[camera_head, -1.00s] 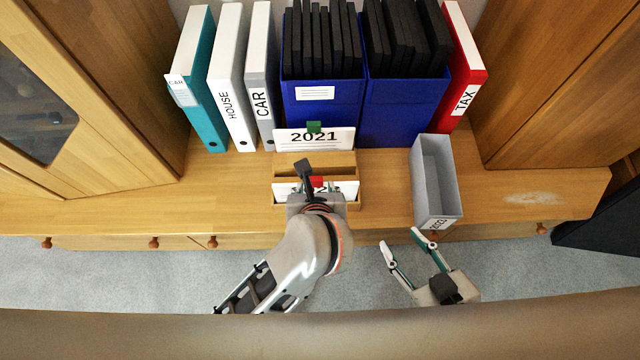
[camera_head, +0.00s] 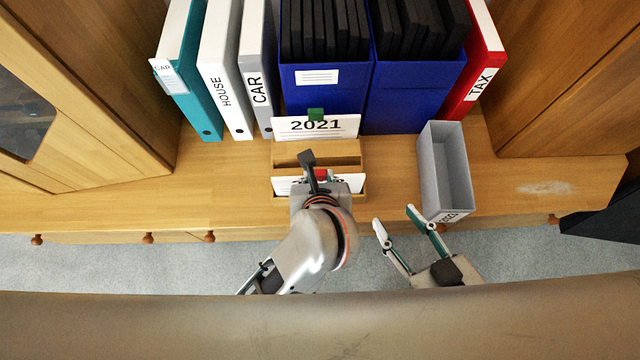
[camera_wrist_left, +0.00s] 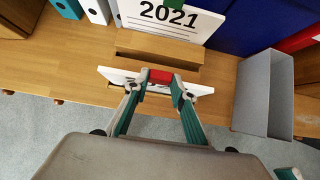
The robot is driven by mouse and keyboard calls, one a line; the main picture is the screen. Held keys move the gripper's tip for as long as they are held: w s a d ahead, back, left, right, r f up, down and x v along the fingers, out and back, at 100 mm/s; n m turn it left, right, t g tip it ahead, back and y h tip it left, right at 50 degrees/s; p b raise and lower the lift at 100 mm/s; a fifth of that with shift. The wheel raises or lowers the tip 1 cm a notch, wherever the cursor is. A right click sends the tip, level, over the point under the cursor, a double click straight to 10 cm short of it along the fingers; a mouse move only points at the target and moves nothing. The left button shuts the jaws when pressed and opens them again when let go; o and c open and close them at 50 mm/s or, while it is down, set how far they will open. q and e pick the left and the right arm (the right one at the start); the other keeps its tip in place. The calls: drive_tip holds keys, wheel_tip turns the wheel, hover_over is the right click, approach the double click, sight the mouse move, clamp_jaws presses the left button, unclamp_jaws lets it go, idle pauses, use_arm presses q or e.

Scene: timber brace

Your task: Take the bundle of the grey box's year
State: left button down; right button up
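The grey box (camera_head: 445,170) stands open and empty-looking at the right of the wooden surface. Its front label is too small and slanted to read surely. A wooden holder (camera_head: 318,150) has a rear white card marked 2021 (camera_head: 300,127) with a green clip (camera_head: 316,114). A front bundle with a white card (camera_head: 284,186) has a red clip, also in the left wrist view (camera_wrist_left: 160,77); its year is hidden. My left gripper (camera_wrist_left: 160,80) has its fingertips against both sides of the red clip. My right gripper (camera_head: 394,222) is open and empty, before the grey box.
Binders, teal (camera_head: 190,75), white (camera_head: 228,80), grey (camera_head: 256,80) and red (camera_head: 478,80), stand at the back beside two blue file boxes (camera_head: 412,105) of black folders. Wooden cabinets flank both sides. The surface between holder and grey box is clear.

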use_arm(q)
drive_tip(key=shift+r, duration=0.1)
use_arm(e)
drive_tip(key=shift+s+f, duration=0.15)
drive_tip(key=shift+f, duration=0.05)
